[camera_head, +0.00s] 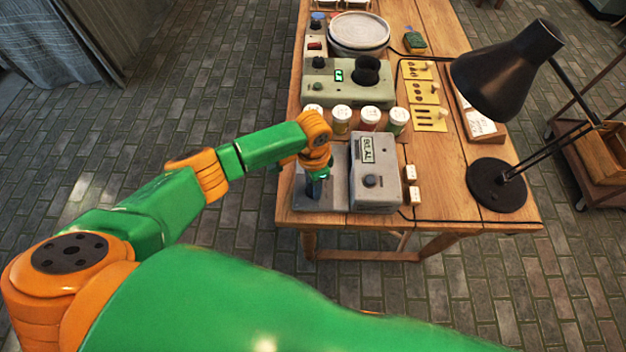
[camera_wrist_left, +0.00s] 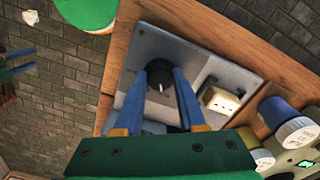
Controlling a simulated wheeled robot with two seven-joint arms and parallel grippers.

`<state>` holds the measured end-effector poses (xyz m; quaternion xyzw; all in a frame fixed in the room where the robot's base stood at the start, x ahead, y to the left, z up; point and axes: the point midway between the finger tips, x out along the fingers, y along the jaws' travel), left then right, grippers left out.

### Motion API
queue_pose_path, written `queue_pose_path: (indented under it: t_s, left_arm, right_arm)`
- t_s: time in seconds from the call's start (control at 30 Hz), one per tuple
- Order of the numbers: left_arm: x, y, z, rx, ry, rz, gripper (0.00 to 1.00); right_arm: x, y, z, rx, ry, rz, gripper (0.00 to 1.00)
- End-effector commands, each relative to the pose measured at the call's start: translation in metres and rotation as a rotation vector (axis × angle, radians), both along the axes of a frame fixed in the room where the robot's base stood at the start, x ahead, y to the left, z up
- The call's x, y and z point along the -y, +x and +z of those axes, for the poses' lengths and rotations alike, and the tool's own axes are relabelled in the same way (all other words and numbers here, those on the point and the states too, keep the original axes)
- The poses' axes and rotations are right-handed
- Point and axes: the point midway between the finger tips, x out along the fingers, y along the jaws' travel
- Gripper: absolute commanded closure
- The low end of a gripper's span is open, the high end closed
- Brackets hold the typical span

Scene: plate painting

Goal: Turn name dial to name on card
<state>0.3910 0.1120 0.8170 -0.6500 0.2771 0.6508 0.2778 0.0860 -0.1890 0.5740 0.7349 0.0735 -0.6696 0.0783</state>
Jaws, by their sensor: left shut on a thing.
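My left gripper (camera_head: 317,188) is at the grey base plate (camera_head: 300,192) left of a raised grey box (camera_head: 388,185). In the left wrist view its blue fingers (camera_wrist_left: 166,76) are shut on a black dial (camera_wrist_left: 157,84) with a pale mark, set in the grey plate (camera_wrist_left: 205,65). In the head view the gripper hides this dial. The box carries a small display (camera_head: 367,150), its lettering too small to read surely, and a dark knob (camera_head: 371,181). My right gripper is not visible.
Several white-lidded jars (camera_head: 370,117) stand behind the box. A green machine (camera_head: 325,92), plate (camera_head: 359,32) and yellow cards (camera_head: 420,93) lie farther back. Two small white blocks (camera_head: 411,184) are right of the box. A black lamp (camera_head: 496,185) stands at the table's right.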

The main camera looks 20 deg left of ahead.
Motion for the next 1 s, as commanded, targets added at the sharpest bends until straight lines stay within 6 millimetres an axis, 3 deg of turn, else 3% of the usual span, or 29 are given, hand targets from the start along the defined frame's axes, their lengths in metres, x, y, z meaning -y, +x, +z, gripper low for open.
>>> queue_pose_path:
  t_s: [1.0]
  left_arm:
    - [0.001, 0.001, 0.000, 0.004, -0.003, -0.963, 1.00]
  right_arm:
    - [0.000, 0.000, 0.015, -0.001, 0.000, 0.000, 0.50]
